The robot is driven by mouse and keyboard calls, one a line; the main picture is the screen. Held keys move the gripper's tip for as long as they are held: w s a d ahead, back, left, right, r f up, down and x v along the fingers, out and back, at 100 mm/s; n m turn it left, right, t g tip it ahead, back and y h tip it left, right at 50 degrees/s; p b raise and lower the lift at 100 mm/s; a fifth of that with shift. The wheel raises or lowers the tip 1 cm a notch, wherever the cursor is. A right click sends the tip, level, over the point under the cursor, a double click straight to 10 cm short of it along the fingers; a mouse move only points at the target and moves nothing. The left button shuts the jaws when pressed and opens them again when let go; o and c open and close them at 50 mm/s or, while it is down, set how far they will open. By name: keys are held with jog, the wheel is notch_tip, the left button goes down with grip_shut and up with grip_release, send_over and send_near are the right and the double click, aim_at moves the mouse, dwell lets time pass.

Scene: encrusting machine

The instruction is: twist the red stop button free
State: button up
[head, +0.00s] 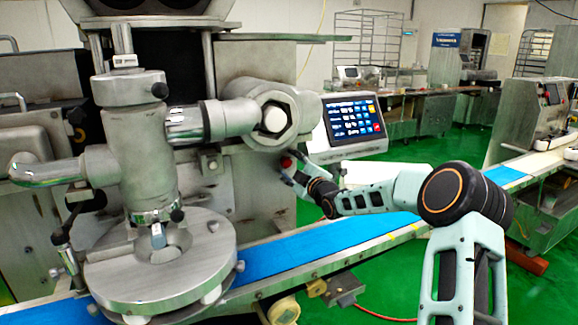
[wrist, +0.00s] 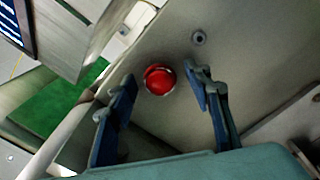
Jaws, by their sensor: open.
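The red stop button (wrist: 159,80) is a round red knob on the grey machine panel (wrist: 260,60). In the wrist view it lies between and a little beyond the two blue-padded fingers of my gripper (wrist: 157,88), with a gap on each side. My gripper is open and holds nothing. In the head view the button (head: 287,162) shows as a small red spot by the fingertips of my gripper (head: 287,168), partly hidden by them. I cannot tell from the frames whether any finger touches it.
A tilted touch screen (head: 354,119) stands just above and right of the button. A large bolt (head: 275,118) and pipe stick out above it. The blue conveyor belt (head: 320,245) runs below my arm. A small round fitting (wrist: 198,37) sits on the panel near the right finger.

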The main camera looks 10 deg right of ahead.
jog(key=shift+c, duration=0.6)
jog(key=c, duration=1.1)
jog(key=shift+o, duration=0.2)
jog(key=shift+m, duration=0.3)
jog(key=m+b, duration=0.1)
jog(key=m, duration=0.2)
jog(key=shift+r, duration=0.1)
jog(key=shift+o, duration=0.2)
jog(key=shift+r+m, duration=0.15)
jog(key=shift+m, duration=1.95)
jog(key=shift+c, duration=0.2)
